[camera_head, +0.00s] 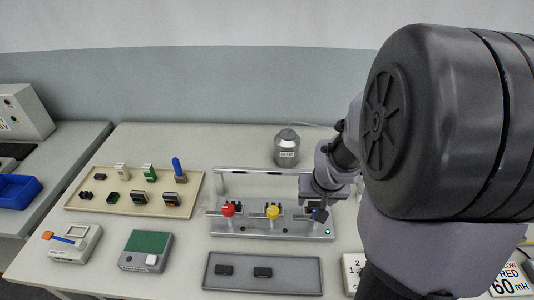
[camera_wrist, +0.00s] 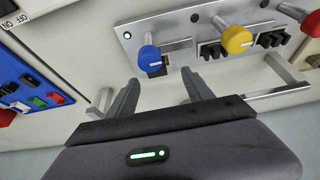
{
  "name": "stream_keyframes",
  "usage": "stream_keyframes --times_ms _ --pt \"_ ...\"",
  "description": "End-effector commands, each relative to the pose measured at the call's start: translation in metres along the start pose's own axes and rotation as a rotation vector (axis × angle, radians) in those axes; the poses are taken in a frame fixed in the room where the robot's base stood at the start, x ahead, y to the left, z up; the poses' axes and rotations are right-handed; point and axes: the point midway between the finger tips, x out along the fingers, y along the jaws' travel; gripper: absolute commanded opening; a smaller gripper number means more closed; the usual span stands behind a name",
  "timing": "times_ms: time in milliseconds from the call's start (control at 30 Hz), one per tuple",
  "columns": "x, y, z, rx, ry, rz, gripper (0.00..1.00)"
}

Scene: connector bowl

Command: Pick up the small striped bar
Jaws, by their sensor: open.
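I cannot make out a small striped bar for certain in either view. My gripper (camera_head: 318,208) is at the right end of a grey panel (camera_head: 255,229), over its blue knob (camera_head: 320,215). In the wrist view my gripper (camera_wrist: 160,78) shows two dark fingers spread apart with nothing between them. The blue knob (camera_wrist: 149,56) lies just beyond the fingertips. A yellow knob (camera_wrist: 236,40) and small black blocks (camera_wrist: 210,50) sit beside it on the panel. The head view also shows a red knob (camera_head: 228,209) and the yellow knob (camera_head: 272,211).
A beige tray (camera_head: 100,207) at the left holds several small connectors. A grey tray (camera_head: 240,284) in front holds two black pieces. A grey jar (camera_head: 287,148) stands behind the panel. A raised rail (camera_head: 265,171) runs along the panel's back.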

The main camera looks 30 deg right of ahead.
Motion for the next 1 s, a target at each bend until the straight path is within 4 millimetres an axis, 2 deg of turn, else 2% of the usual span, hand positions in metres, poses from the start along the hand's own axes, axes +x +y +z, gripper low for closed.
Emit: stream_keyframes --times_ms 100,200,300,500,800,1000 --pt "0.027 0.005 -0.001 0.001 -0.001 0.001 0.6" --pt "0.045 0.007 -0.003 0.0 -0.002 0.0 0.6" --pt "0.052 0.006 -0.004 -0.001 -0.001 0.0 0.6" --pt "0.05 0.006 -0.005 -0.001 0.0 0.0 0.6" --pt "0.05 0.006 -0.005 0.0 0.0 0.0 0.01" --pt "0.05 0.006 -0.005 0.0 0.001 0.0 0.0"
